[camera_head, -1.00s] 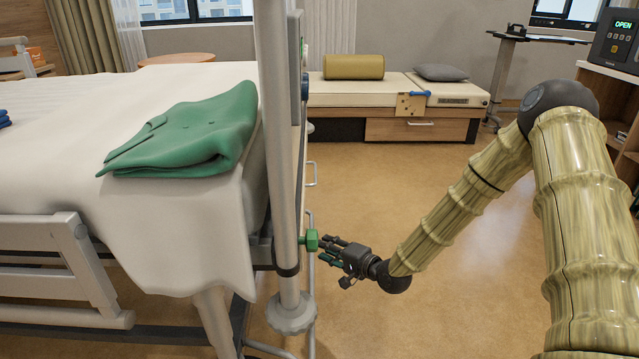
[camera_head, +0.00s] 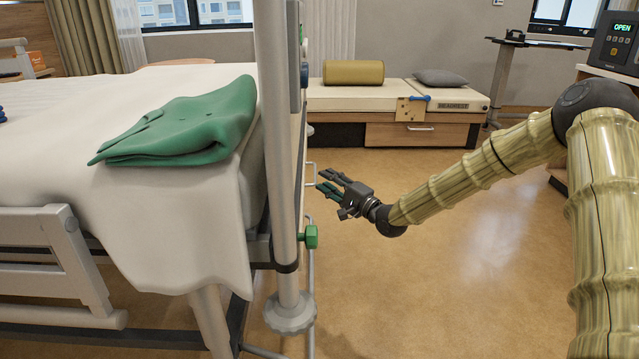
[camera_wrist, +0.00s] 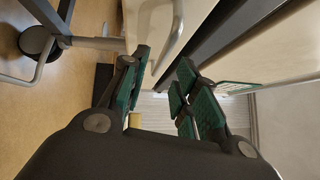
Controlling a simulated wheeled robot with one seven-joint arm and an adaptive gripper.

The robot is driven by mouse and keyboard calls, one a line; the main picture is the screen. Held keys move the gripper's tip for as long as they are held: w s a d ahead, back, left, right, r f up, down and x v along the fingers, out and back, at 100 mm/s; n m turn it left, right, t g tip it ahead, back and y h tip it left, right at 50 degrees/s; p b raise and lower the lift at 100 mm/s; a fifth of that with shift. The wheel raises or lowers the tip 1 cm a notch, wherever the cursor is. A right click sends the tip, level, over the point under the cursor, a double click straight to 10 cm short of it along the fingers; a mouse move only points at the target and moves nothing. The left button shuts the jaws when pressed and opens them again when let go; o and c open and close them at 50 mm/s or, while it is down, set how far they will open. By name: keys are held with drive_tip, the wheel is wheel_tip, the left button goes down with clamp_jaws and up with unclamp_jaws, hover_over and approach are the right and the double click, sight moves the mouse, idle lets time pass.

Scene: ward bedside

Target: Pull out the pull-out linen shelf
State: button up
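A pale metal loop handle (camera_head: 313,166) sticks out from the foot end of the bed, just right of the grey post. In the wrist view a pale curved handle (camera_wrist: 178,32) stands on a pale panel (camera_wrist: 150,18), which may be the linen shelf's front. The shelf itself is hidden behind the post and sheet in the head view. My gripper (camera_head: 329,181) is open and empty beside the loop, its fingertips pointing left toward the bed. In the wrist view its green-padded fingers (camera_wrist: 162,78) are spread apart, with the handle beyond them. I see no contact with the handle.
A folded green cloth (camera_head: 185,125) lies on the bed (camera_head: 60,160). A low bench (camera_head: 375,98) stands behind. The floor (camera_head: 470,220) to the right is clear.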

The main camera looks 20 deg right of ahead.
drive_tip(key=shift+b+x, duration=0.65)
drive_tip(key=shift+x, duration=1.25)
clamp_jaws()
